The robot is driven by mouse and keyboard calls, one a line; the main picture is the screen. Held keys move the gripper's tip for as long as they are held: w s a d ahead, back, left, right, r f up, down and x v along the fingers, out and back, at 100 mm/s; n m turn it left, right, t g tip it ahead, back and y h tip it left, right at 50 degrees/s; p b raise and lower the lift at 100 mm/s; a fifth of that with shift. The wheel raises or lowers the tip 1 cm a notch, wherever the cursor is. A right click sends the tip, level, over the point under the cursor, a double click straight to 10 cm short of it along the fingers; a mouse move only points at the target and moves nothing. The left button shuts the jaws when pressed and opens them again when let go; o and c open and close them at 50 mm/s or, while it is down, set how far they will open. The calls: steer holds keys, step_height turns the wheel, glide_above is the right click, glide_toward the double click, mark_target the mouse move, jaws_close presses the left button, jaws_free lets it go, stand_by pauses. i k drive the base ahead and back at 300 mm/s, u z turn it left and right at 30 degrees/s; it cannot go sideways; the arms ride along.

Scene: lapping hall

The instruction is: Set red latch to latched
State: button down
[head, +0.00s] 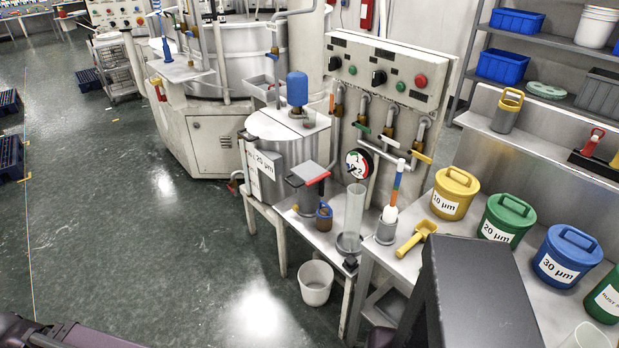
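My gripper is not in view. A dark part of my arm fills the lower right and hides part of the bench.
Yellow (455,194), green (507,219) and blue (567,257) lidded tubs stand on the right bench. A yellow scoop (416,239) and clear cylinder (354,215) are near the front. A white bucket (316,283) is on the floor. Floor at left is open.

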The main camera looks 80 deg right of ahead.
mark_target(321, 178)
steer(key=i, duration=0.85)
steer(key=z, duration=0.1)
steer(key=k, duration=0.1)
steer(key=z, duration=3.2)
steer(key=i, duration=0.15)
steer(key=u, duration=0.1)
